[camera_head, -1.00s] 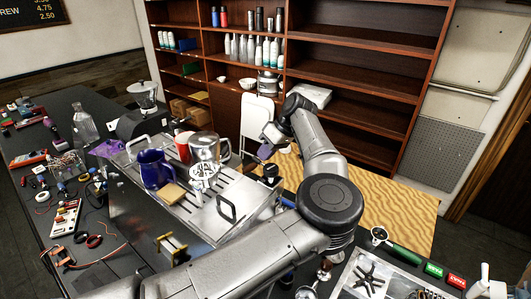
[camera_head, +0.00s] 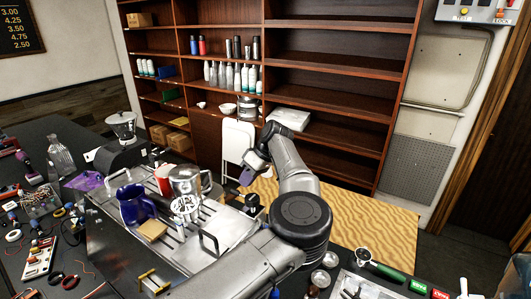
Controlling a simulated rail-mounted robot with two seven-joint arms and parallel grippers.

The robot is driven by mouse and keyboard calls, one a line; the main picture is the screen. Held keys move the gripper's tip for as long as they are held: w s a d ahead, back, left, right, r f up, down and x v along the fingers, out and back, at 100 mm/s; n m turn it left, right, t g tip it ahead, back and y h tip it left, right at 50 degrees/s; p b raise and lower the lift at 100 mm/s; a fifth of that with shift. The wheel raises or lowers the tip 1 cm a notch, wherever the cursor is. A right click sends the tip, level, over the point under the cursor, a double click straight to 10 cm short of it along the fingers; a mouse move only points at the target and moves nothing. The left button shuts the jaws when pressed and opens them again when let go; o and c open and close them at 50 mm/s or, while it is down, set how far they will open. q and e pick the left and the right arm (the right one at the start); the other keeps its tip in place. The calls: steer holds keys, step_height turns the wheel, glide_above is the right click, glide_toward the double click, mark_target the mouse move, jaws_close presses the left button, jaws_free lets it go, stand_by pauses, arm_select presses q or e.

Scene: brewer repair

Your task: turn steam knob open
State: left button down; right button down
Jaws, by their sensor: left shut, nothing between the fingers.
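The brewer (camera_head: 180,262) is a metal machine with a slatted top, at the lower left of the head view. A small black knob (camera_head: 252,204) shows at its far right corner; I cannot tell for certain that it is the steam knob, or how far it is turned. My left arm reaches across the front right of the brewer and bends back toward it. My left gripper (camera_head: 246,176) is shut and empty, just above the black knob in the picture and seemingly apart from it. My right gripper is not in view.
A cluttered dark bench (camera_head: 32,222) lies left. A portafilter (camera_head: 377,265) lies at lower right.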

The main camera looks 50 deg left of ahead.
arm_select(q)
steer(key=w+a+v, duration=0.1)
steer(key=v, duration=0.9)
steer(key=shift+w+b, duration=0.3)
steer(key=shift+w, duration=0.1)
steer(key=shift+r, duration=0.1)
